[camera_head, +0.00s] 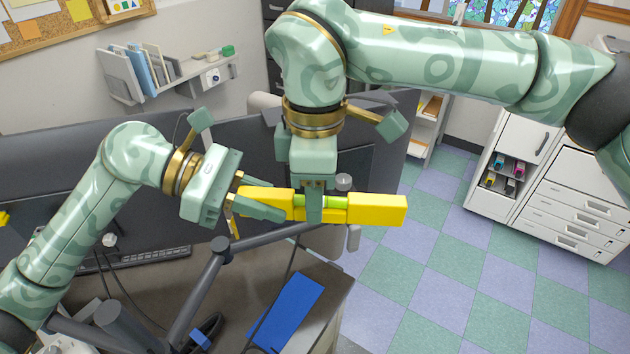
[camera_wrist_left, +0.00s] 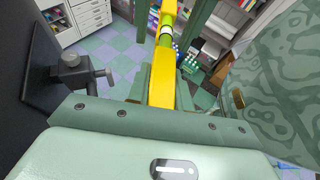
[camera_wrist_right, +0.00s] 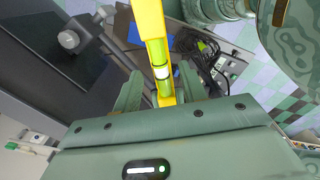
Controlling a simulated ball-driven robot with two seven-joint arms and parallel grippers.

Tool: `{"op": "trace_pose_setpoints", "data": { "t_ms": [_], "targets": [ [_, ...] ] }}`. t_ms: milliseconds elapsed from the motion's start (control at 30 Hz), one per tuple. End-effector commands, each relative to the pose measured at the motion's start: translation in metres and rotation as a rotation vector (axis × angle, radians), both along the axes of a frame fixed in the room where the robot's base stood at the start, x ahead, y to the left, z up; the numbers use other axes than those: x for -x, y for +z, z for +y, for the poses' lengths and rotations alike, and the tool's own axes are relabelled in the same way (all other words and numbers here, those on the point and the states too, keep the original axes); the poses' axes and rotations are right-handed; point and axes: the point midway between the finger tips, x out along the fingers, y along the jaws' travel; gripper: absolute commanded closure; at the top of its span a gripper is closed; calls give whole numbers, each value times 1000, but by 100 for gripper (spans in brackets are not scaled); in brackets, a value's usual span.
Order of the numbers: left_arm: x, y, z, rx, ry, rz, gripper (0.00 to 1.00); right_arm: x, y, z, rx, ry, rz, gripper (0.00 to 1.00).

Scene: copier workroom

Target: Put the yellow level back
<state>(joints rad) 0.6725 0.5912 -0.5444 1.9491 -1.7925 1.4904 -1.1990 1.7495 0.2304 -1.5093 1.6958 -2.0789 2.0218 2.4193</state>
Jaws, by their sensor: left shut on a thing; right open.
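The yellow level (camera_head: 378,209), a long bar with a green vial in its middle, is held up in the air, roughly level, above the desk. My left gripper (camera_head: 258,205) is shut on its left end; the left wrist view shows the bar (camera_wrist_left: 162,85) between the fingers. My right gripper (camera_head: 314,208) points down at the middle of the level, by the vial. It is open, with its fingers either side of the bar. In the right wrist view the level (camera_wrist_right: 149,22) runs between the open fingers (camera_wrist_right: 160,88).
A dark monitor arm (camera_head: 215,265) rises just below the level, with dark screens (camera_head: 60,180) behind. A blue flat thing (camera_head: 290,308) lies on the desk (camera_head: 325,295). A white drawer cabinet (camera_head: 570,205) stands right. A wall shelf (camera_head: 190,78) holds folders. Open floor lies right of the desk.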

Motion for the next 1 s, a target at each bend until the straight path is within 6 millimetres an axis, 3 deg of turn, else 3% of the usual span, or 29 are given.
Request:
{"op": "trace_pose_setpoints", "data": {
  "t_ms": [33,167,233,267,333,667,767,1000],
  "targets": [
    [0,0,0,0,0,-1,100,0,0,0,0,0,0,64],
    [0,0,0,1,0,0,100,0,0,0,0,0,-1,100],
    [0,0,0,1,-1,0,100,0,0,0,0,0,-1,100],
    [1,0,0,1,-2,1,73,-1,1,0,-1,0,-2,100],
    [0,0,0,0,-2,1,53,-1,1,0,-1,0,-2,100],
    [0,1,3,-1,1,0,53,0,1,0,0,0,-1,100],
    [-2,5,14,-2,4,1,53,0,1,0,0,0,-1,100],
    [-7,26,65,-4,4,0,53,0,1,0,0,1,0,100]
  ]
}}
